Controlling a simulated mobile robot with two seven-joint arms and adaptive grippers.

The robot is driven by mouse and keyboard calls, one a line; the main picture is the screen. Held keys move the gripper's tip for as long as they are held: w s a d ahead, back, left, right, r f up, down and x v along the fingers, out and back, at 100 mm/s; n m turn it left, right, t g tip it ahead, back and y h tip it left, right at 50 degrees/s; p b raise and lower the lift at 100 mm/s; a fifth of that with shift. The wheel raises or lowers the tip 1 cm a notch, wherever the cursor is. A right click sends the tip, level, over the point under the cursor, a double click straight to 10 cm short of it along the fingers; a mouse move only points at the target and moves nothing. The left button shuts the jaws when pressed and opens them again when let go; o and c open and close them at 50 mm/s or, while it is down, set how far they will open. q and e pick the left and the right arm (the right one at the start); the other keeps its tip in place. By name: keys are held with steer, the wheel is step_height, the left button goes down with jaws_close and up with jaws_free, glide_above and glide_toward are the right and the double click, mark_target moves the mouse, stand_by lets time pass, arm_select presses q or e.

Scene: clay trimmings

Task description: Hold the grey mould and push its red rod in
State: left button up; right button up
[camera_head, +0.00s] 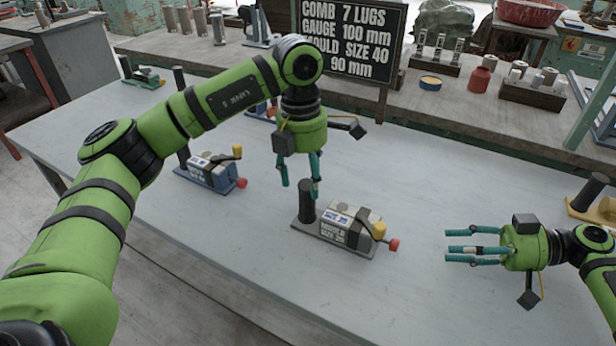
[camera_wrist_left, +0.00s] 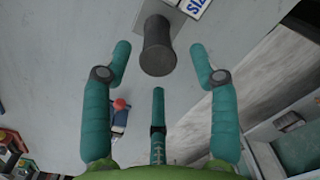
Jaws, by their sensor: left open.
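The grey mould (camera_head: 345,228) sits on the table's middle, with a dark upright post (camera_head: 306,203) at its left end, a yellow knob (camera_head: 379,230) and a red-tipped rod (camera_head: 393,244) sticking out at its right end. My left gripper (camera_head: 300,186) is open and points down over the dark post. In the left wrist view the post (camera_wrist_left: 158,50) shows between the spread fingertips, with gaps on both sides. The rod is not seen there. My right gripper (camera_head: 462,247) is open and empty, right of the red tip, its fingers pointing left toward it.
A blue mould (camera_head: 210,172) with its own red tip stands to the left. Further moulds stand at the back left (camera_head: 140,76) and right edge (camera_head: 597,208). A lettered board (camera_head: 350,40) stands behind. The table front (camera_head: 230,235) is clear.

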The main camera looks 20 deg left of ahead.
mark_target(307, 205)
arm_select(q)
steer(key=shift+w+d+f+m+y, duration=0.2)
steer(key=shift+f+m+y, duration=0.1)
steer(key=shift+f, duration=0.3)
arm_select(e)
steer(key=shift+a, duration=0.1)
arm_select(q)
step_height(307, 205, down, 7)
steer(key=shift+r, duration=0.15)
